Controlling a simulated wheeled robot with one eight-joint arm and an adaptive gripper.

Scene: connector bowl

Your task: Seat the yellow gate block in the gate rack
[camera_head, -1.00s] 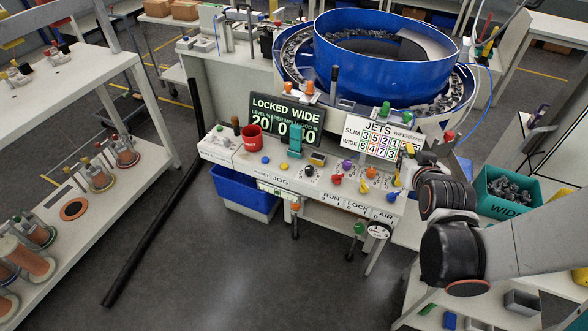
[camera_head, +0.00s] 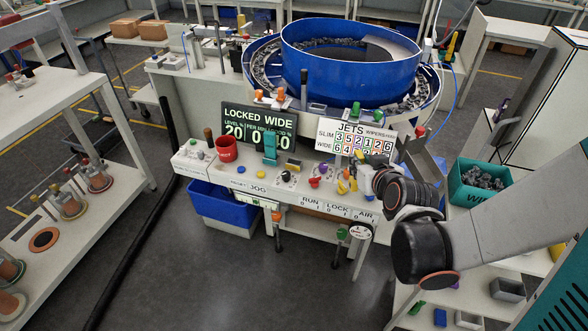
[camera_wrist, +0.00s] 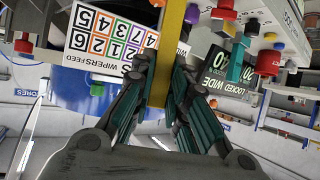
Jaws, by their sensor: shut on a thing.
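The yellow gate block (camera_wrist: 174,50) shows in the wrist view as a tall yellow bar between the two fingers. My gripper (camera_wrist: 165,98) is shut on it, with a teal-padded finger on each side. The block's far end runs out of the top of the picture. In the head view my wrist reaches over the right end of the console; the fingers and block cannot be made out clearly there. I cannot pick out the gate rack with certainty in either view.
The blue bowl (camera_head: 350,78) stands behind. A teal bin (camera_head: 470,195) is at right. A blue bin (camera_head: 220,203) sits under the console. Grey floor in front is open.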

